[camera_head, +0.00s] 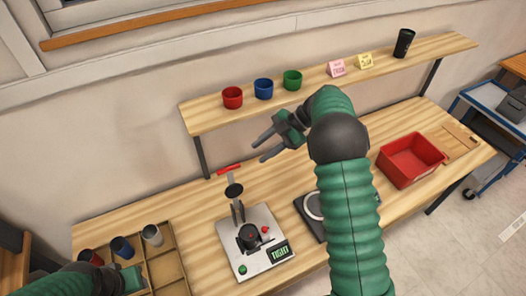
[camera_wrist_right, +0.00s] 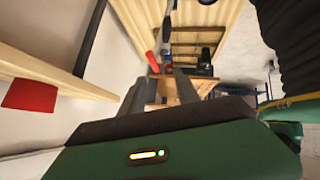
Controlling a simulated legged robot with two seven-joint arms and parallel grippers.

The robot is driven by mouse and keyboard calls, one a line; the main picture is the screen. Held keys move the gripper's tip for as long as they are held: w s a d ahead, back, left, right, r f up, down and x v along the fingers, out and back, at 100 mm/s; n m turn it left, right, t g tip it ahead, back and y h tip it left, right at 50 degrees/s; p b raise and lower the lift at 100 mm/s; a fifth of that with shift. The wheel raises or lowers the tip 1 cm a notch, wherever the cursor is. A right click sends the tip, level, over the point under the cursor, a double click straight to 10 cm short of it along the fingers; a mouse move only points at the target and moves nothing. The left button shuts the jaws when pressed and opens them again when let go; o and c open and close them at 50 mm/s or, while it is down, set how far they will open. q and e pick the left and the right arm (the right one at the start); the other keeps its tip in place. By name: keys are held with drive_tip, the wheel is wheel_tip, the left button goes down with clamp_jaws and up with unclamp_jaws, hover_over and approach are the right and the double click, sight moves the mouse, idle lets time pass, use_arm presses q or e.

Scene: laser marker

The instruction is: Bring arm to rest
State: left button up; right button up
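My right arm, in a green ribbed sleeve, rises from the bottom of the head view. Its gripper (camera_head: 262,149) points left above the workbench, with the two fingers apart and nothing between them. The fingers also show apart in the right wrist view (camera_wrist_right: 160,88). My left arm's green sleeve shows at the bottom left of the head view, near the wooden tray; its fingers cannot be made out. The laser marker (camera_head: 262,262), a pale base with a black fixture and a red-tipped lever, stands on the bench left of my right arm.
Red (camera_head: 232,97), blue (camera_head: 263,88) and green (camera_head: 292,79) cups stand on the raised shelf (camera_head: 215,115), with a black tumbler (camera_head: 403,43) at its right. A compartment tray (camera_head: 170,268) holds several cups. A red bin (camera_head: 410,160) sits right. A dark device (camera_head: 312,213) is partly hidden by my arm.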

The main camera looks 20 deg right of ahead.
drive_tip(key=shift+a, duration=0.15)
drive_tip(key=w+r+m+t+h+b, duration=0.2)
drive_tip(key=w+m+t+h+b, duration=0.3)
drive_tip(key=w+m+t, duration=0.4)
drive_tip(key=s+f+m+g+h+b, duration=0.3)
drive_tip(key=s+f+m+h+b, duration=0.35)
drive_tip(key=s+f, duration=0.65)
drive_tip(key=s+a+f+m+g+y, duration=0.1)
drive_tip(key=s+a+f+m+g, duration=0.1)
drive_tip(key=s, duration=0.7)
drive_tip(key=s+a+f+m+g+y, duration=0.1)
drive_tip(key=s+a+f+m+g, duration=0.1)
drive_tip(key=s+f, duration=0.3)
drive_tip(key=s+g, duration=0.1)
drive_tip(key=s, duration=0.3)
drive_tip(key=shift+a+f+g+b, duration=0.25)
drive_tip(key=shift+a+g+b, duration=0.05)
